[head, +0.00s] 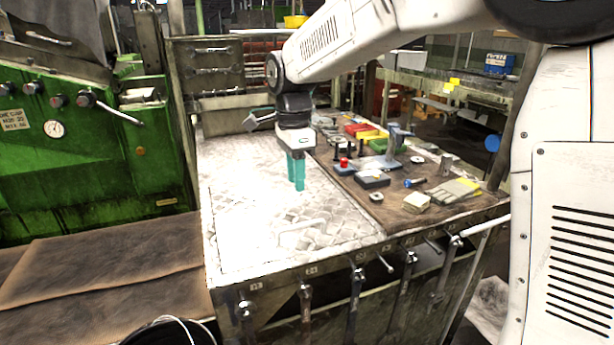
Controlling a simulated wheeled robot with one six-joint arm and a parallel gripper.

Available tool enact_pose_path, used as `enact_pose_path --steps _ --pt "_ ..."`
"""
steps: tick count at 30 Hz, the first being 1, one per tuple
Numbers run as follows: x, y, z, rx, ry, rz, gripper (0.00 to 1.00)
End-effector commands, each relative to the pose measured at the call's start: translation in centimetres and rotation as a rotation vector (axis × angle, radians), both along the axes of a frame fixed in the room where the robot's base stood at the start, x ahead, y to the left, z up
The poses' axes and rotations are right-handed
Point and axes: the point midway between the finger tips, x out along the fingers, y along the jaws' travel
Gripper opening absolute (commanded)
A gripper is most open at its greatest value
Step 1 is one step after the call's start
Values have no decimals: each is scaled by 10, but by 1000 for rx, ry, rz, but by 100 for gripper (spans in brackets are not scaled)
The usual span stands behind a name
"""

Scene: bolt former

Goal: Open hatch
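A bright diamond-plate metal panel (245,200) covers the left part of the workbench top and looks like the hatch. It lies flat and closed. A pale bar handle (303,226) sits near its front edge. My gripper (297,187) points down over the panel, behind the handle in the picture and apart from it. Its two teal fingers overlap from this angle, so the gap between them is hard to judge. I see nothing held between them.
The bench's right side has a brown mat (385,212) with tools, small bins and a rag (455,192). A green machine (90,150) stands to the left. Tools hang along the bench front. A dark bucket (175,333) stands at the lower left.

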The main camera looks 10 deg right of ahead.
Motion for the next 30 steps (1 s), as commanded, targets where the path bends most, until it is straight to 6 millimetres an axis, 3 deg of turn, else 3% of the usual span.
enact_pose_path --steps 5,16,30 --pt "2 0 13 0 -2 0 33" --pt "6 3 70 1 -2 3 33" --pt "7 2 78 1 0 16 33"
